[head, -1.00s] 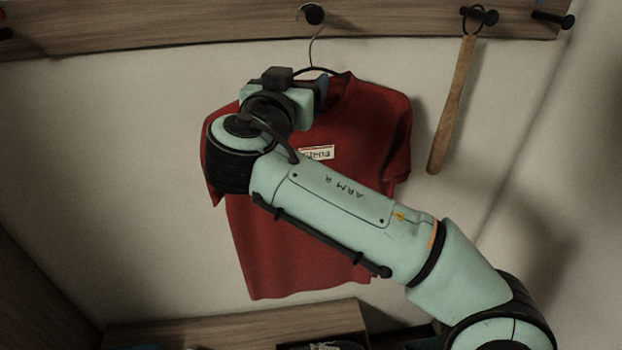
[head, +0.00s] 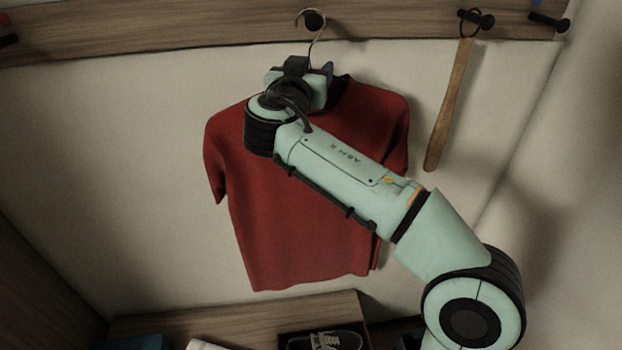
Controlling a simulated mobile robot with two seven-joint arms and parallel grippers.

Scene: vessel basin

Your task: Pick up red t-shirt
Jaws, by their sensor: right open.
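The red t-shirt (head: 300,215) hangs on a hanger whose metal hook (head: 318,30) is looped over a dark peg (head: 314,20) on the wooden rail. My right gripper (head: 322,72) is at the top of the shirt, by the collar and the base of the hanger hook. My own wrist hides most of its fingers, so contact with the hanger cannot be seen. My left gripper is not in view.
A wooden stick (head: 448,110) hangs from another peg (head: 480,20) to the right, with one more peg (head: 548,22) beyond it. Below the shirt is a wooden bench (head: 240,318) with a dark shoe (head: 325,341) near its front. The wall left of the shirt is clear.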

